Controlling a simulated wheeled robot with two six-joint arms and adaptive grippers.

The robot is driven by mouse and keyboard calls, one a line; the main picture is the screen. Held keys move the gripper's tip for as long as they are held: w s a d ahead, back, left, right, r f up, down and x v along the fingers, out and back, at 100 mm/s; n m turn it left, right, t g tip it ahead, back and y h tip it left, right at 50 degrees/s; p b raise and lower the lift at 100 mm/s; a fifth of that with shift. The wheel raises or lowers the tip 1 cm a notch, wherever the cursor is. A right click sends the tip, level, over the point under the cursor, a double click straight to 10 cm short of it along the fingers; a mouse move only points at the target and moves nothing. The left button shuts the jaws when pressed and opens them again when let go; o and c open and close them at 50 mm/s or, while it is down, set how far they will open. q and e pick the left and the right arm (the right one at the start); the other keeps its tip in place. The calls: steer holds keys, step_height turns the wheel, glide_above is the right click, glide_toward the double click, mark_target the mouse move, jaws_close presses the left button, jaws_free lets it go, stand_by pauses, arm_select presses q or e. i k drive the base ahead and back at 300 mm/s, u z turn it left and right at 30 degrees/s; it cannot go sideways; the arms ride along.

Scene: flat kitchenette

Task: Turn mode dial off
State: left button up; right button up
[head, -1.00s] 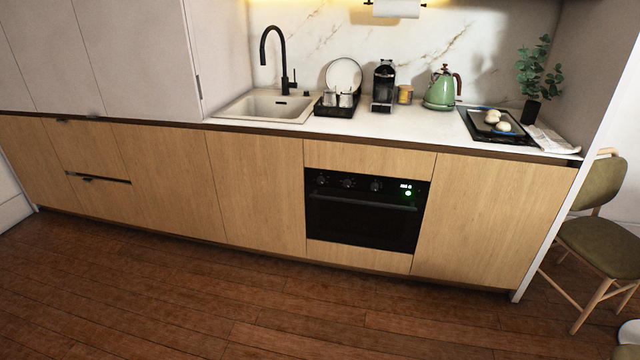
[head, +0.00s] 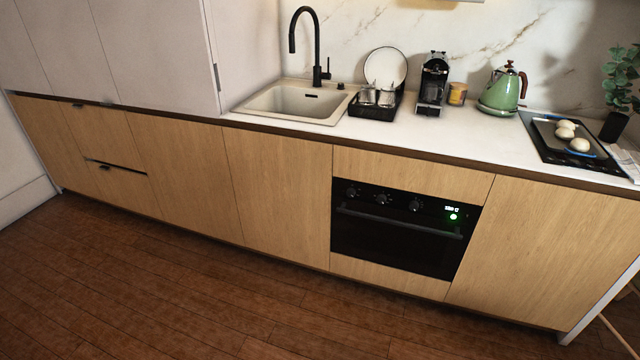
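The black oven (head: 390,240) is built into the wooden lower cabinets, right of the middle. Its control panel has several dark round dials in a row: a left dial (head: 351,192), a middle dial (head: 382,199) and a right dial (head: 415,205). I cannot read their markings or tell which is the mode dial. A small lit display (head: 452,210) and a green light glow at the panel's right end. The oven door is shut, with a handle (head: 400,222) under the dials. Neither of my grippers is in view.
The wooden floor (head: 200,290) before the cabinets is clear. On the counter are a sink (head: 290,103), a dish rack (head: 375,110), a coffee machine (head: 432,85), a green kettle (head: 502,92) and a tray with white buns (head: 565,145). A tall cabinet (head: 150,50) stands left.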

mark_target(351, 192)
steer(key=z, duration=0.2)
steer(key=i, duration=1.05)
steer(key=z, duration=0.6)
